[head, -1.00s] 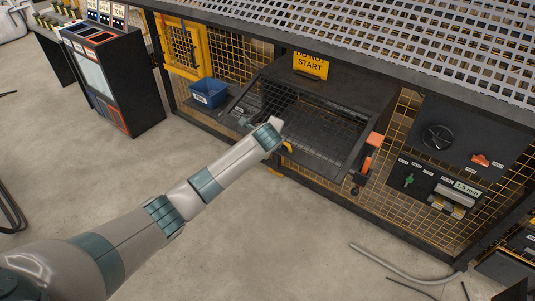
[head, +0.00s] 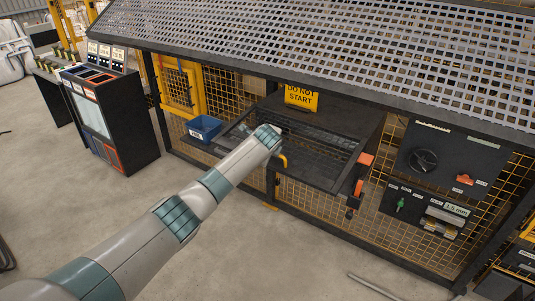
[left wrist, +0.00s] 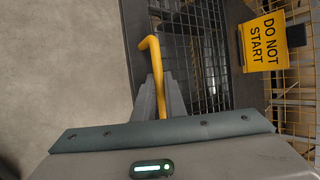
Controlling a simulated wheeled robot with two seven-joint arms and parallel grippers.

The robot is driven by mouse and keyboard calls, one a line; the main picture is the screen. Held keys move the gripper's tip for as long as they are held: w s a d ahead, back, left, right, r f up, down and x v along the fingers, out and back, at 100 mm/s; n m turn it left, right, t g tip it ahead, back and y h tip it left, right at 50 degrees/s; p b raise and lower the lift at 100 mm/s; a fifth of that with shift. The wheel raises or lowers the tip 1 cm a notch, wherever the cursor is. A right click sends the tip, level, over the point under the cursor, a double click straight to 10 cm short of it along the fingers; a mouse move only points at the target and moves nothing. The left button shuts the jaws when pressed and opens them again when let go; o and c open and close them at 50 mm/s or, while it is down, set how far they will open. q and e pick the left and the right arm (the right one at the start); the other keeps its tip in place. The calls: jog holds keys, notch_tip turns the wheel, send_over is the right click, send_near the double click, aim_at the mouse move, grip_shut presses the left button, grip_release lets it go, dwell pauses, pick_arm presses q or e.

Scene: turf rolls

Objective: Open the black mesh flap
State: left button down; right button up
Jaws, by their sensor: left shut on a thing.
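The black mesh flap (head: 318,145) is on the front of the dark housing in the middle of the head view. It also shows in the left wrist view (left wrist: 213,50), right of my fingers. I cannot tell how far it stands open. Its yellow handle (head: 283,161) is a bent bar; in the left wrist view the handle (left wrist: 153,62) rises from between my fingers. My left gripper (left wrist: 162,102) is shut on this handle. In the head view its fingers are hidden behind my wrist. My right gripper is in neither view.
A yellow DO NOT START sign (head: 301,97) hangs above the flap. A blue bin (head: 205,128) is to its left, and an orange handle (head: 364,160) to its right. A control panel (head: 432,160) is farther right. The concrete floor in front is mostly clear.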

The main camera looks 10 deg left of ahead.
pick_arm(q)
jog(key=c, duration=2)
grip_release()
jog(key=shift+o, duration=0.9)
jog(key=shift+w+f, duration=0.15)
jog(key=shift+b+v, duration=0.3)
jog(key=shift+v, duration=0.7)
jog(key=b+v, duration=0.4)
jog(key=v, duration=1.1)
jog(key=shift+b, duration=0.35)
